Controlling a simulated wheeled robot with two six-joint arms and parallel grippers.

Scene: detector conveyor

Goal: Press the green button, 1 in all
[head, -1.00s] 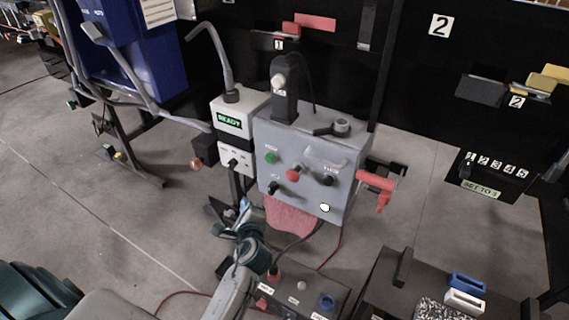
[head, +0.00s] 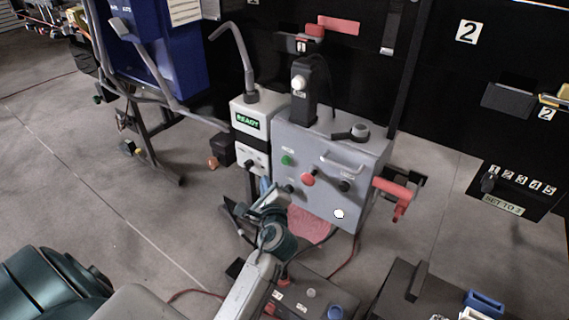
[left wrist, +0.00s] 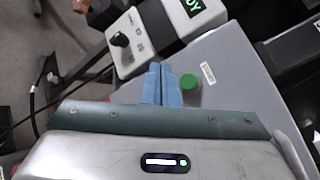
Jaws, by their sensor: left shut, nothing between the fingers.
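The green button (head: 286,160) is on the upper left of the front face of the grey control box (head: 330,205). In the left wrist view the green button (left wrist: 189,82) shows just right of my blue fingertips, with the box's grey face (left wrist: 235,60) behind it. My left gripper (head: 265,186) is below and left of the button in the head view. Its blue fingers (left wrist: 161,82) are closed together and empty. I cannot tell whether the fingertips touch the panel. My right gripper is not in view.
A red knob (head: 308,179) and black knobs (head: 345,186) share the panel. A white box with a READY display (head: 247,122) stands at its left. A red handle (head: 393,188) sticks out at the right. A low dark box with buttons (head: 318,298) is in front.

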